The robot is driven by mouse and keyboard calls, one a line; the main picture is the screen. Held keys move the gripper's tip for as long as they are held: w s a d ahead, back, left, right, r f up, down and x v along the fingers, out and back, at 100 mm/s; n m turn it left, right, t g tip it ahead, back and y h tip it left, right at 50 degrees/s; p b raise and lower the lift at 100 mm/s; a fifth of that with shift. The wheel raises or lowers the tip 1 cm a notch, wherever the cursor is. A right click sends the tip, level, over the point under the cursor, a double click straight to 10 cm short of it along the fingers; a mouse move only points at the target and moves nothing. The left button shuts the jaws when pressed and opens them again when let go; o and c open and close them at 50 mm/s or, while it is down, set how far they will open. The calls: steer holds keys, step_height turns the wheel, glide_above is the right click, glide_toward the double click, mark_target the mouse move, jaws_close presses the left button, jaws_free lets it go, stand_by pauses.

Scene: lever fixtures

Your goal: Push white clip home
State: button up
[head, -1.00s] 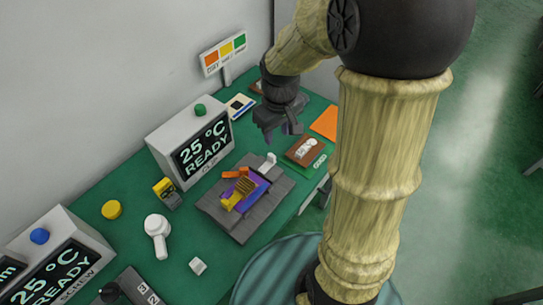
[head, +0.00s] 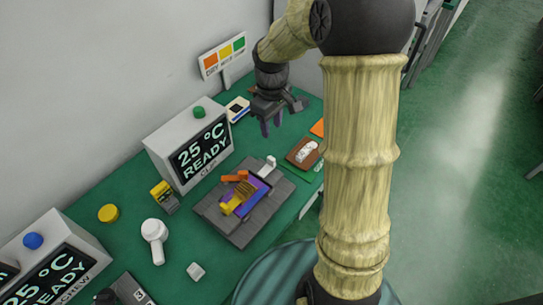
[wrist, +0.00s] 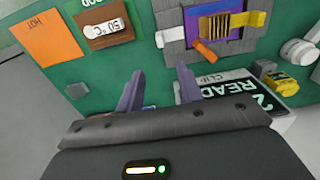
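The white clip (head: 268,165) stands raised at the upper right edge of the grey fixture block (head: 224,223). It also shows in the wrist view (wrist: 168,35), at the block's left side. An orange lever (head: 235,177) and a yellow lever (head: 234,200) sit on the same block, around a purple plate (head: 260,186) with a gold-ribbed part. My gripper (head: 271,126) hangs above the bench, beyond the block and apart from the white clip. In the wrist view its two fingers (wrist: 158,92) are spread with nothing between them.
A display box (head: 202,152) reading 25 °C READY stands left of the block. A brown block with a white piece (head: 303,153) lies to the right, near an orange card (wrist: 47,38). A small sign (head: 223,58) stands behind.

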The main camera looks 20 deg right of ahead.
mark_target(272, 158)
step_height(272, 158, down, 14)
steer(key=shift+f, duration=0.25)
stand_by(0.3)
jaws_close()
